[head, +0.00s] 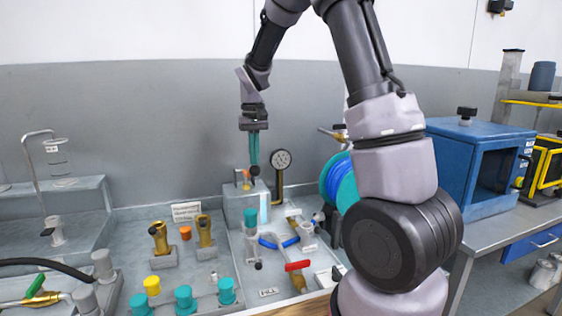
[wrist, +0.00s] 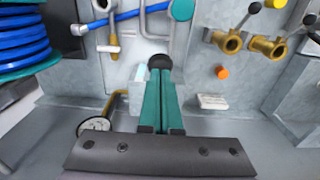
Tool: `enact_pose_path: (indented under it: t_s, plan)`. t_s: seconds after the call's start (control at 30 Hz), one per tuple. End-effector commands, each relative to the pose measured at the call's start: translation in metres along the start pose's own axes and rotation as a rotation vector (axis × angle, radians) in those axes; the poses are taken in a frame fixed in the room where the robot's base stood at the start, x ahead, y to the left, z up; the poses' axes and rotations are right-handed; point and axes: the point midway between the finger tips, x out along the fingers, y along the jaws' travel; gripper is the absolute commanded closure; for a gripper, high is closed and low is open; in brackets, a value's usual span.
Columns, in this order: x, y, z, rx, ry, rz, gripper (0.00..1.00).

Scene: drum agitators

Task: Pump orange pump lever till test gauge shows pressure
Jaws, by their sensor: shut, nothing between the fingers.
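My gripper (head: 254,166) hangs fingers-down above the grey pump box (head: 232,203), with its teal fingers closed together and empty. A black knob (head: 255,170) is at the fingertips. It also shows in the wrist view (wrist: 160,61), just past the closed tips; I cannot tell whether they touch. A small orange part (head: 246,175), seemingly of the pump lever, shows just left of the knob; the rest of the lever is hidden. The round test gauge (head: 281,159) stands on a brass pipe right of the fingers. Its needle is too small to read. The gauge also shows at lower left in the wrist view (wrist: 93,126).
Brass valves (head: 159,237) and teal caps (head: 185,299) stand on the bench to the left. Blue- and red-handled valves (head: 297,266) lie in front of the pump. A blue hose reel (head: 338,181) and a blue cabinet (head: 480,165) are to the right.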

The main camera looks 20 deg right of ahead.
Motion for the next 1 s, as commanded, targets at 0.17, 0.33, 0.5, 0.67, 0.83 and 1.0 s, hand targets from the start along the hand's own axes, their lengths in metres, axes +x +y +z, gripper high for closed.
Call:
enact_pose_path:
  t_s: [0.17, 0.33, 0.5, 0.67, 0.83, 1.0]
  plan:
    - [0.015, 0.001, 0.002, -0.001, -0.008, 0.002, 1.0]
    - [0.026, 0.001, 0.003, -0.001, -0.008, 0.003, 1.0]
    - [0.035, 0.001, 0.004, 0.0, -0.007, 0.003, 1.0]
    - [0.017, 0.001, 0.0, -0.001, -0.002, 0.002, 1.0]
    - [-0.012, 0.0, -0.002, 0.0, -0.004, 0.001, 1.0]
    - [-0.017, 0.0, -0.002, -0.001, -0.006, 0.002, 1.0]
